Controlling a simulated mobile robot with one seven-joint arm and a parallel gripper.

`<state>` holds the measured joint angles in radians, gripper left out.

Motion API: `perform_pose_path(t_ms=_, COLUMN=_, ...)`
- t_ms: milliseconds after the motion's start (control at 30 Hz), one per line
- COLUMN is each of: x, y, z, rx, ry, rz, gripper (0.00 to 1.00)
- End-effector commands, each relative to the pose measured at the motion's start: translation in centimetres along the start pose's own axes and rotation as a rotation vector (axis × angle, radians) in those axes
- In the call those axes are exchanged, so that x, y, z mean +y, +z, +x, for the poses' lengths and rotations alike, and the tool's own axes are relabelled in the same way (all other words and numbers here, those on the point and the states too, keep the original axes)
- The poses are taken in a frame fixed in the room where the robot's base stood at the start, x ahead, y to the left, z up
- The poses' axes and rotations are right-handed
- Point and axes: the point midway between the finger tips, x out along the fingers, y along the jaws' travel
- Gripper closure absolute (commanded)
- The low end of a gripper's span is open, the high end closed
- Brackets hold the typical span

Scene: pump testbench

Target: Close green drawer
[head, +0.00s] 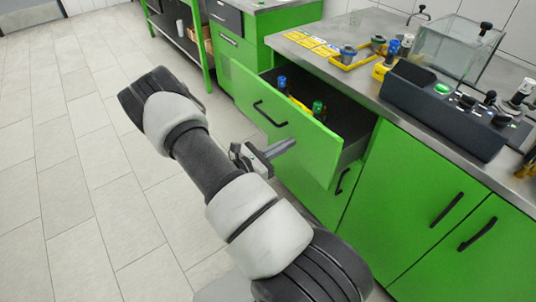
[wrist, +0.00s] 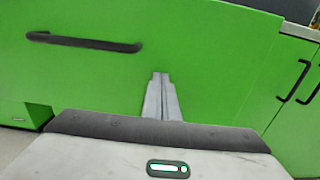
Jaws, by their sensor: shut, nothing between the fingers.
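The green drawer (head: 310,136) is pulled out from the bench in the head view. Its front has a dark bar handle (head: 270,114), and bottles with blue and green tops stand inside. My gripper (head: 290,145) is shut and empty in front of the right half of the drawer front. In the wrist view the drawer front (wrist: 220,60) fills most of the picture, with the handle (wrist: 84,42) at upper left. The closed fingertips (wrist: 160,76) point at the front, right of the handle. I cannot tell whether they touch it.
The steel worktop (head: 365,78) carries a yellow tray (head: 350,62), a black control box (head: 440,108) and a clear tank (head: 455,50). Closed green cabinet doors (head: 400,210) lie to the right. The tiled floor (head: 80,160) at left is clear.

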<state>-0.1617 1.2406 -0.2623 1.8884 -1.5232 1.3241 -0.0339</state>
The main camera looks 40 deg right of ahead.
Motion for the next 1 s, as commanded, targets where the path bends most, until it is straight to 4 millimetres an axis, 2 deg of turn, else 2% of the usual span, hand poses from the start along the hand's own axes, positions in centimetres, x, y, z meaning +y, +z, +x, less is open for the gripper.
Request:
perform_pose_path(t_ms=33, x=-0.1, y=-0.1, z=1.6, rx=-0.003, ry=-0.004, rz=0.0, gripper=1.0)
perform_pose_path(t_ms=200, x=-0.2, y=-0.1, z=6.4, rx=-0.003, ry=-0.004, rz=0.0, gripper=1.0)
perform_pose_path(t_ms=500, x=-0.1, y=-0.1, z=13.5, rx=-0.002, ry=-0.003, rz=0.0, gripper=1.0)
perform_pose_path(t_ms=733, x=-0.1, y=-0.1, z=16.9, rx=0.0, ry=-0.002, rz=-0.001, gripper=1.0)
perform_pose_path(t_ms=1000, x=0.0, y=0.0, z=18.4, rx=-0.001, ry=0.0, rz=0.0, gripper=1.0)
